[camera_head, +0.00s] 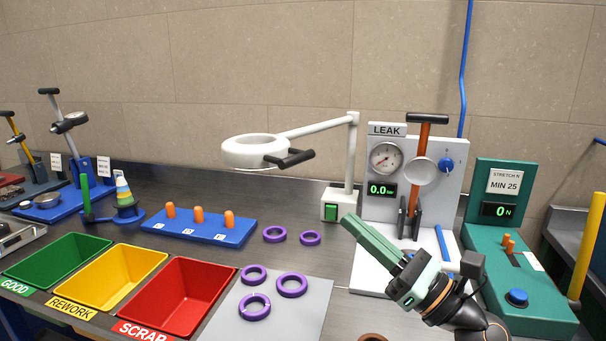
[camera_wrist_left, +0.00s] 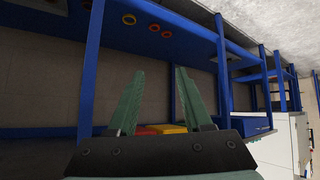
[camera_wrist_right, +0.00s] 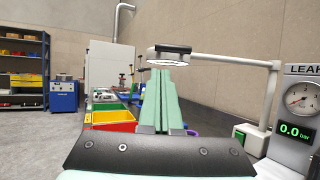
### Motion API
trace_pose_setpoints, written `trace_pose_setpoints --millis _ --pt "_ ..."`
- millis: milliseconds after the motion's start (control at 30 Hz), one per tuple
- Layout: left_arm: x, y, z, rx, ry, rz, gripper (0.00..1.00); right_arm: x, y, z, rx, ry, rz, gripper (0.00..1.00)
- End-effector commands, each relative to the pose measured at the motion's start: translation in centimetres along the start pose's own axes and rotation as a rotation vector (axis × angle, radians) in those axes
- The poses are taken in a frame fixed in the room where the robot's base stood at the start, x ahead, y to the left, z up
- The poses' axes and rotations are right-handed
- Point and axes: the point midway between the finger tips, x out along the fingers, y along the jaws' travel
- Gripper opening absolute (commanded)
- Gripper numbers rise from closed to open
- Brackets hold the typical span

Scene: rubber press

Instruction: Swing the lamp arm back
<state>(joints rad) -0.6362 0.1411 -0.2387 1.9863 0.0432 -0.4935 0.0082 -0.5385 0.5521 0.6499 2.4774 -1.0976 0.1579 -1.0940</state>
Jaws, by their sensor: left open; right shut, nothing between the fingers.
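The white ring-headed lamp (camera_head: 256,151) hangs over the bench on a white arm (camera_head: 318,126) that reaches left from an upright post (camera_head: 350,160). A black handle (camera_head: 289,159) sits on the near right side of the lamp head. In the right wrist view the lamp head (camera_wrist_right: 169,62) shows beyond my fingers. My right gripper (camera_head: 350,222) is shut and empty, right of and nearer than the lamp, apart from it. My left gripper (camera_wrist_left: 158,80) is open and empty, seen only in the left wrist view, by blue bench legs.
The leak tester (camera_head: 452,195) stands close behind and beside my right gripper. Green, yellow and red bins (camera_head: 168,290) are at front left. Several purple rings (camera_head: 292,284) lie on and behind a grey mat (camera_head: 310,318). A blue block (camera_head: 200,230) with orange plugs is below the lamp.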

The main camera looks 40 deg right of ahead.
Motion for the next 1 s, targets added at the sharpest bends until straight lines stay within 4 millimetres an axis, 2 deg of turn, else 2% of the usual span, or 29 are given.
trace_pose_setpoints --millis 167,600,800,1000 --pt "-1.3 -0.8 -1.0 -0.001 0.006 -0.022 0.50 3.3 0.1 0.5 -0.002 0.001 0.005 0.00" --pt "-3.7 -2.1 -0.4 -0.016 -0.015 -0.061 0.50 9.9 0.0 0.4 -0.002 -0.002 0.001 0.00" --pt "-4.1 -2.1 -1.0 -0.018 -0.010 -0.062 0.50 11.4 0.0 0.2 -0.001 -0.001 -0.001 0.00" --pt "-4.2 -2.0 -1.1 -0.019 -0.012 -0.061 0.50 11.9 0.0 0.1 -0.001 0.000 -0.001 0.00"
